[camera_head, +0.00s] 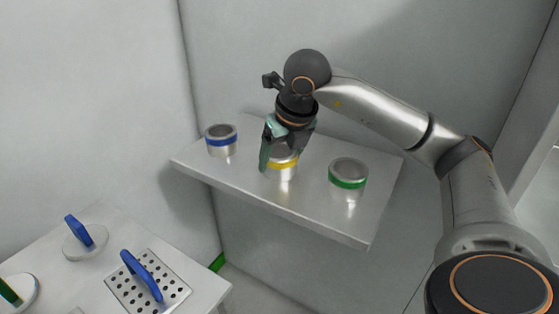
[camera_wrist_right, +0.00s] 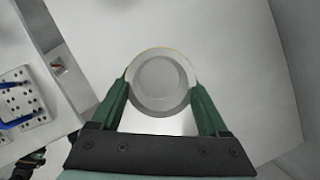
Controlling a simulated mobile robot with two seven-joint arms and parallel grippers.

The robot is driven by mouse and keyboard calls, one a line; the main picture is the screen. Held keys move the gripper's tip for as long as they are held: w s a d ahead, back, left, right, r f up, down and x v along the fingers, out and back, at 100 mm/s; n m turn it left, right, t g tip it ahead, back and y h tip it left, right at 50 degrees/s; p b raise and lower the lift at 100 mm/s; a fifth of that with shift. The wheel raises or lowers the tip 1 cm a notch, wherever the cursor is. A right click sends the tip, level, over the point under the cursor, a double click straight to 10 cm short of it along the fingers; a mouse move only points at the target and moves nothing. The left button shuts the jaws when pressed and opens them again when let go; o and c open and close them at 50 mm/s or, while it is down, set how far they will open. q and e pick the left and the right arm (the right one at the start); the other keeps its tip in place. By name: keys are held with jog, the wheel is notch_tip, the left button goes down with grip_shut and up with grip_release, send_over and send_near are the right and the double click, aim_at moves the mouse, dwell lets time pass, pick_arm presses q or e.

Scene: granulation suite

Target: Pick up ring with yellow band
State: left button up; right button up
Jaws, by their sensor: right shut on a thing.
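The ring with yellow band (camera_head: 283,165) is a short metal ring on the middle of the wall shelf. My right gripper (camera_head: 279,156) comes down over it from above, shut on it, and hides part of its upper side. In the right wrist view the ring (camera_wrist_right: 161,82) sits between the two green fingers of the right gripper (camera_wrist_right: 161,100), one on each side, with a thin yellow edge at its far side. I cannot tell whether the ring touches the shelf.
A ring with a blue band (camera_head: 221,140) stands left on the shelf (camera_head: 313,217), and a ring with a green band (camera_head: 348,174) stands right. A lower table (camera_head: 110,232) at the left holds a perforated plate (camera_head: 168,291) and discs with handles.

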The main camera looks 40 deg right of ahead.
jog(key=c, duration=0.9)
